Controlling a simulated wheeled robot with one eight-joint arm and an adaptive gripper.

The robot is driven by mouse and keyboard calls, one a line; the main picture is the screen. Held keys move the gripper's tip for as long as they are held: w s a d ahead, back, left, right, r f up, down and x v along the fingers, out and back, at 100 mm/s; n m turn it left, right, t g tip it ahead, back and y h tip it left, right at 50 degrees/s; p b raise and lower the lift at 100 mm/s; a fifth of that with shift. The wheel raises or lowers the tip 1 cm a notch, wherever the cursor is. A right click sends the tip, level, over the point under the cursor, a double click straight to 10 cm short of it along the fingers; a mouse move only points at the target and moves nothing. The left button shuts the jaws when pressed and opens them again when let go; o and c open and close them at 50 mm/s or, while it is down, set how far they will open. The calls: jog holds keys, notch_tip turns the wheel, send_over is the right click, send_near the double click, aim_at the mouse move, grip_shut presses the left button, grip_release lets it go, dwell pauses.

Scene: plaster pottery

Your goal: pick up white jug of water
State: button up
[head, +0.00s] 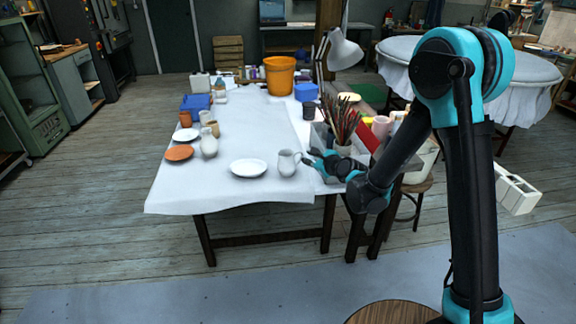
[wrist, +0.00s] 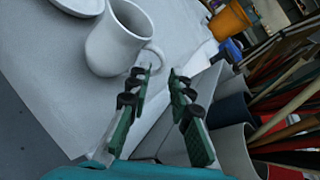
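The white jug (head: 287,164) stands upright near the front right of the cloth-covered table. In the wrist view the jug (wrist: 110,45) is at the upper left, its handle turned toward my gripper (wrist: 163,76). The gripper is open, with a gap between its two fingers. The handle's outer edge is at or just beyond the left fingertip; I cannot tell whether they touch. In the head view my gripper (head: 311,160) is just right of the jug, on its handle side. Any water inside the jug cannot be seen.
A white plate (head: 248,168) lies just left of the jug. A holder of brushes (head: 344,125) stands right of it, behind my gripper. An orange bucket (head: 279,76) and a lamp (head: 344,52) are farther back. The table's front edge (head: 230,207) is clear.

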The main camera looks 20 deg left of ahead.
aim_at(302, 153)
jog(key=shift+x, duration=3.1)
jog(key=shift+w+d+r, duration=0.1)
jog(key=shift+w+d, duration=0.05)
grip_shut()
